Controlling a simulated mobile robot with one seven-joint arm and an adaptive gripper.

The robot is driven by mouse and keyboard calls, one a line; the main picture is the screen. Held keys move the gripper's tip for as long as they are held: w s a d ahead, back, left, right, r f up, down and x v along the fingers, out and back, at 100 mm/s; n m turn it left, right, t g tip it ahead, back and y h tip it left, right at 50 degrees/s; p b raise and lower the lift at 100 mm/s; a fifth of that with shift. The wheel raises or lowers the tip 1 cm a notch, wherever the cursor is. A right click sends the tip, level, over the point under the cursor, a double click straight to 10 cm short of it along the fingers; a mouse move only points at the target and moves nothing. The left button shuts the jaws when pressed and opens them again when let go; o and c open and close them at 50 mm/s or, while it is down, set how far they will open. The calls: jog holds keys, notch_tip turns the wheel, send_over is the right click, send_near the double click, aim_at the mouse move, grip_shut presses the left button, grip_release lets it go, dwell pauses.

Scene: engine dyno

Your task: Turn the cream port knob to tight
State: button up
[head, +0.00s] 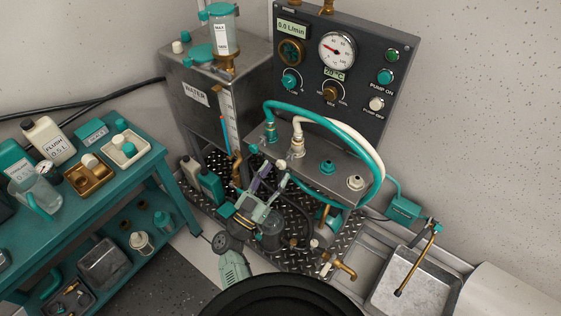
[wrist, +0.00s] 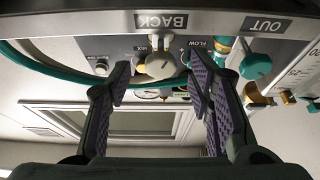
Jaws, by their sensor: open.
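The cream port knob (wrist: 160,65) is in the wrist view, just by the upside-down BACK label (wrist: 161,21) on the grey metal manifold. It has a rounded face and a short lever-like part pointing toward the label. My gripper (wrist: 158,75) is open, its two purple-padded fingers spread to either side of the knob in the picture, with clear gaps. I cannot tell how far the knob is beyond the fingertips. In the head view my gripper (head: 273,172) is at the front face of the manifold (head: 318,172), partly hiding it.
A teal knob (wrist: 255,66) sits by the OUT label (wrist: 267,26). Teal hose (head: 330,108) and cream hose (head: 335,127) arch over the manifold. The gauge panel (head: 358,75) stands behind, the water tank (head: 205,95) left, a sink (head: 412,278) right.

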aim_at(279, 167)
jog(key=shift+p+x, duration=0.35)
jog(key=shift+x, duration=1.55)
jog(key=shift+c, duration=0.3)
grip_shut()
